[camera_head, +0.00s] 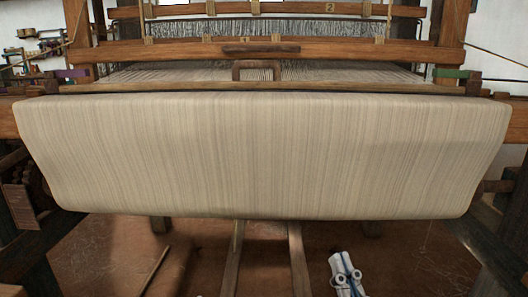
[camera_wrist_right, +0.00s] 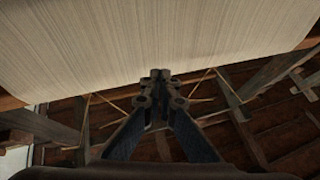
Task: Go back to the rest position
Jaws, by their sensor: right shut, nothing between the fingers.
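My right gripper (camera_wrist_right: 161,76) is shut and empty in the right wrist view, its two fingers meeting in front of the pale cloth (camera_wrist_right: 150,40). Whether the fingertips touch the cloth cannot be told. In the head view a white part of my right arm shows low, right of centre, below the cloth roll (camera_head: 265,155). My left gripper is not in view.
The wooden loom frame (camera_head: 290,51) spans the top of the head view, with a small brown wooden handle piece (camera_head: 257,66) at centre. Dark posts stand at both sides. Wooden treadle bars (camera_head: 297,262) lie below the cloth over a reddish floor (camera_head: 205,255).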

